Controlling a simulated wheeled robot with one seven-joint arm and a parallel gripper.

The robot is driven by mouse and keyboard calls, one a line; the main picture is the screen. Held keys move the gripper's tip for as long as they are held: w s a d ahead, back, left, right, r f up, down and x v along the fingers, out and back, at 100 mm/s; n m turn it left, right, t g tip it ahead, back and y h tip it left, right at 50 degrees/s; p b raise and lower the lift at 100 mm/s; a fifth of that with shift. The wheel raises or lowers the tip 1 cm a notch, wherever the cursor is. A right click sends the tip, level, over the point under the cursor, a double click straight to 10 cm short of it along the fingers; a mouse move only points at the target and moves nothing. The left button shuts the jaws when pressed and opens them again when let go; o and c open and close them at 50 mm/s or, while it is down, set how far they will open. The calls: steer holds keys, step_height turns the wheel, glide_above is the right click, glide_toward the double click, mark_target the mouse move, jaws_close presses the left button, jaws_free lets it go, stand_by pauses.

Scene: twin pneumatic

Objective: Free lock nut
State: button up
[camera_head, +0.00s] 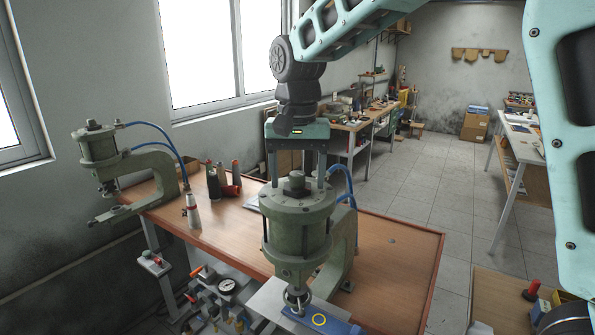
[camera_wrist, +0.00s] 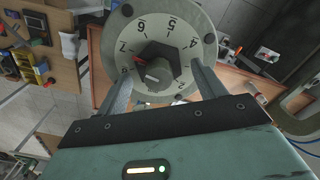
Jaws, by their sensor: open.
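The near green pneumatic press (camera_head: 298,228) stands on the wooden bench, with a dark nut (camera_head: 296,180) on its top. In the wrist view the lock nut (camera_wrist: 152,54) is a dark hexagon around a grey stem (camera_wrist: 158,74), at the centre of a pale dial (camera_wrist: 133,22) with numbers round it. My gripper (camera_head: 297,178) points down over this press. In the wrist view my gripper (camera_wrist: 163,68) is open, one finger on each side of the nut, with visible gaps. Whether the fingertips are level with the nut is unclear.
A second green press (camera_head: 155,170) stands at the left end of the bench (camera_head: 395,255). Bottles and cans (camera_head: 213,183) stand between the presses. A blue block (camera_head: 340,327) lies under the near press. The bench right of it is mostly clear.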

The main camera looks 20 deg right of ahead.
steer(key=shift+f, duration=0.1)
steer(key=c, duration=1)
steer(key=shift+n, duration=0.3)
steer(key=n, duration=0.5)
steer(key=shift+a, duration=0.15)
steer(key=n+p, duration=0.1)
steer(key=n, duration=0.5)
steer(key=shift+a, duration=0.2)
steer(key=shift+n, duration=0.3)
steer(key=o, duration=1)
